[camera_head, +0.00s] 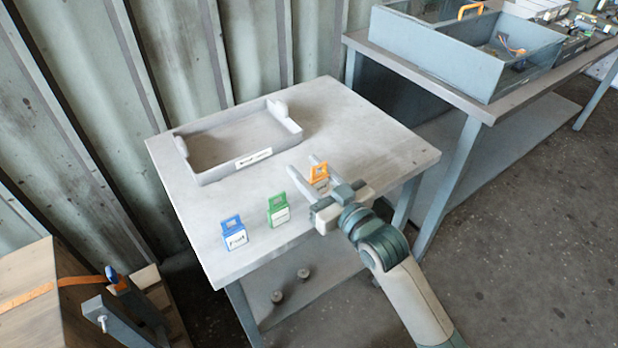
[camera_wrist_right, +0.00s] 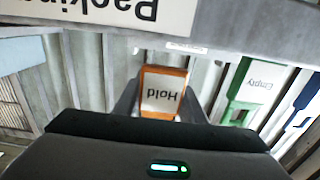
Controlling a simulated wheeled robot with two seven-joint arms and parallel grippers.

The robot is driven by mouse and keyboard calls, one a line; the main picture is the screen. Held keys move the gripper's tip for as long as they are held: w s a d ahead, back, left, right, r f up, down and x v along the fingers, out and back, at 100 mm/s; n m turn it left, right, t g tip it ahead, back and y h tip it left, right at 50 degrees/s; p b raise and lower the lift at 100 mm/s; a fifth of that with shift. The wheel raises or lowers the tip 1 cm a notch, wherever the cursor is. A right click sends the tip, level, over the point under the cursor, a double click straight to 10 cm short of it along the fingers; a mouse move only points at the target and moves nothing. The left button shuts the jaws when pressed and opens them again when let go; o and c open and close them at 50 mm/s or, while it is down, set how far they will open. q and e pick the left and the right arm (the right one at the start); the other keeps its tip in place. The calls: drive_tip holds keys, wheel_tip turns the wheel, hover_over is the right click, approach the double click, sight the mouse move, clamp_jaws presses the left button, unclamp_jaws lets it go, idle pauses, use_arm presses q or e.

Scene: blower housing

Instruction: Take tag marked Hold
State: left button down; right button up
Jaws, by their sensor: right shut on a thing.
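The orange tag marked Hold (camera_head: 319,172) is at the right part of the small grey table (camera_head: 370,138). My right gripper (camera_head: 303,163) reaches in from the lower right and is shut on this tag. In the right wrist view the tag (camera_wrist_right: 163,92) sits between the two fingers, its white label upside down. I cannot tell whether it still touches the table. A green tag (camera_head: 278,211), marked Empty in the right wrist view (camera_wrist_right: 245,92), stands to its left. A blue tag (camera_head: 234,235) stands farther left. My left gripper is not in view.
A shallow grey tray (camera_head: 215,176) with a white label stands at the back left of the table. A workbench (camera_head: 480,112) with a grey bin (camera_head: 435,58) is at the upper right. A wooden crate (camera_head: 45,285) stands at the lower left.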

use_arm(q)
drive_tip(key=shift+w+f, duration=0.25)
use_arm(e)
drive_tip(key=s+d+r, duration=0.6)
drive_tip(key=s+r, duration=0.2)
drive_tip(key=s, duration=0.1)
drive_tip(key=shift+s+d, duration=0.3)
drive_tip(key=shift+s, duration=0.05)
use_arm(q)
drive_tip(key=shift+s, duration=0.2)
use_arm(e)
drive_tip(key=shift+r, duration=0.1)
